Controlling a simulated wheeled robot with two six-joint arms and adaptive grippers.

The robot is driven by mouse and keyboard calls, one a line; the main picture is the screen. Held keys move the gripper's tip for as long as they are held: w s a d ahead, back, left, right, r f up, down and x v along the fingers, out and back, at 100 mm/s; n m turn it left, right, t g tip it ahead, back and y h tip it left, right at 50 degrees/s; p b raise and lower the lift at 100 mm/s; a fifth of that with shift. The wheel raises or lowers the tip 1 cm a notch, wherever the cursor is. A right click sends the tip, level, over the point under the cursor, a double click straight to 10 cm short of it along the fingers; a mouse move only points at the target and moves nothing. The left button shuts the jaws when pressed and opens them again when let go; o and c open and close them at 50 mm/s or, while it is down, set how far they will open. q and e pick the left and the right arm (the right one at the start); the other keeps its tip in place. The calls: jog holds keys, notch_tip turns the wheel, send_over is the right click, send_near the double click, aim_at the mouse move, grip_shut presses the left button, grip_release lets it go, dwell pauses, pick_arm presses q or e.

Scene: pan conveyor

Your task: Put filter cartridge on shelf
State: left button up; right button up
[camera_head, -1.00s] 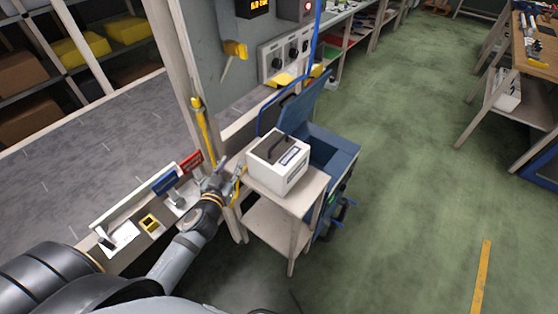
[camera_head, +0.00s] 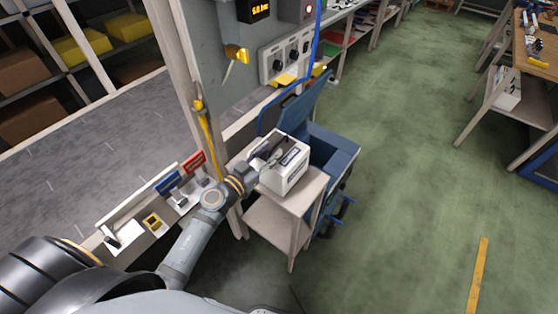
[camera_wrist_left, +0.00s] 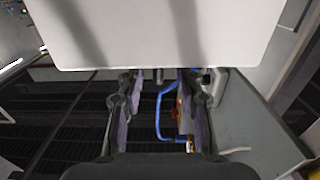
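A white box with a dark top (camera_head: 290,172), which looks to be the filter cartridge, sits on a small wooden stand (camera_head: 312,190). My left gripper (camera_head: 270,150) reaches over the box's left side at its top. In the left wrist view a large pale surface (camera_wrist_left: 160,30), probably the box, fills the upper part. Below it the two fingers of my left gripper (camera_wrist_left: 158,95) stand apart with a clear gap; their tips lie close to the surface's lower edge. Whether they touch the box is unclear. My right gripper is not in view.
A blue open-lidded cart (camera_head: 335,150) stands right behind the stand. A grey panel with knobs (camera_head: 285,60) rises behind. Racks with yellow boxes (camera_head: 80,48) and brown boxes stand at the upper left. Green floor (camera_head: 420,150) is free on the right.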

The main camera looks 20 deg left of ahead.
aim_at(287, 135)
pick_arm(q)
jog(key=x, duration=0.5)
jog(key=shift+d+r, duration=0.1)
jog(key=shift+r, duration=0.1)
jog(key=shift+s+r, duration=0.1)
jog(key=shift+c, duration=1.3)
grip_shut()
